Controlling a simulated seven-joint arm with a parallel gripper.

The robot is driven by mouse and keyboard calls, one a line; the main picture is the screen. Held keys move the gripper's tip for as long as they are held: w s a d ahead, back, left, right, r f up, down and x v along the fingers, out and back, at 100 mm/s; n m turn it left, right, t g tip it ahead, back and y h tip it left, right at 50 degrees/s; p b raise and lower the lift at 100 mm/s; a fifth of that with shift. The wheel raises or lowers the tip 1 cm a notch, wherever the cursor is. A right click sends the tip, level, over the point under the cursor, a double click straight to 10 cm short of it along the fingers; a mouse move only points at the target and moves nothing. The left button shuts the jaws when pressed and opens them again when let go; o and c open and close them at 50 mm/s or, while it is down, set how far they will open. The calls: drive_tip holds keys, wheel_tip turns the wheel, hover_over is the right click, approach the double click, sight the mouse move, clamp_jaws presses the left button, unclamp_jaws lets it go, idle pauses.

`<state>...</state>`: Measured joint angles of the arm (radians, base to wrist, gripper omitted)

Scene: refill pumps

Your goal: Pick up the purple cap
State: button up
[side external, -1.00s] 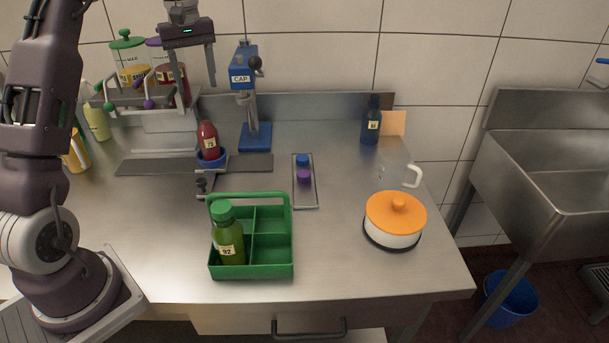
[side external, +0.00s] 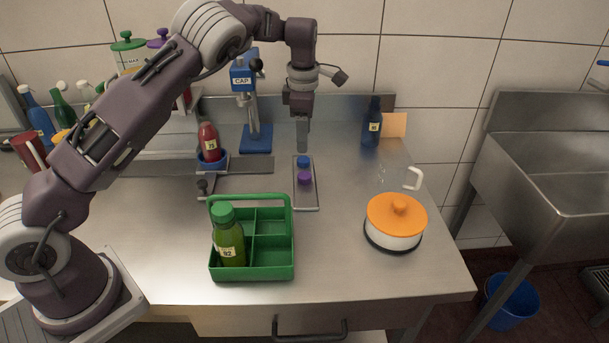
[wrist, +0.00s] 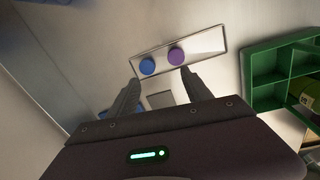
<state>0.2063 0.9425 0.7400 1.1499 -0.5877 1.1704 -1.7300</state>
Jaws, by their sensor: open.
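The purple cap (side external: 304,177) lies in a narrow metal tray (side external: 315,196) on the steel counter. It also shows in the wrist view (wrist: 176,56), beside the blue cap (wrist: 147,66). In the side view the blue cap (side external: 304,161) is just behind the purple one. My gripper (side external: 302,148) points down above the tray's back end, apart from the caps. In the wrist view its two fingers (wrist: 160,78) are spread with nothing between them, and the purple cap appears near the right fingertip.
A green caddy (side external: 284,271) with a green bottle (side external: 229,240) stands in front left of the tray. A blue capping press (side external: 255,139) and a red bottle (side external: 209,143) are to the left. An orange-lidded pot (side external: 396,214) and a dark blue bottle (side external: 372,124) stand to the right.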

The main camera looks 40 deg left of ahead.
sight(304, 175)
drive_tip(key=shift+n+g+h, duration=0.3)
drive_tip(key=shift+n+g, duration=0.1)
drive_tip(key=shift+n, duration=0.4)
drive_tip(key=f, duration=0.1)
drive_tip(key=s+d+f, duration=0.1)
drive_tip(key=f, duration=0.1)
drive_tip(key=shift+s+d+f, duration=0.15)
drive_tip(key=shift+d+f, duration=0.05)
drive_tip(key=shift+d, duration=0.2)
drive_tip(key=f, duration=0.6)
drive_tip(key=shift+s, duration=0.25)
drive_tip(key=c, duration=1.1)
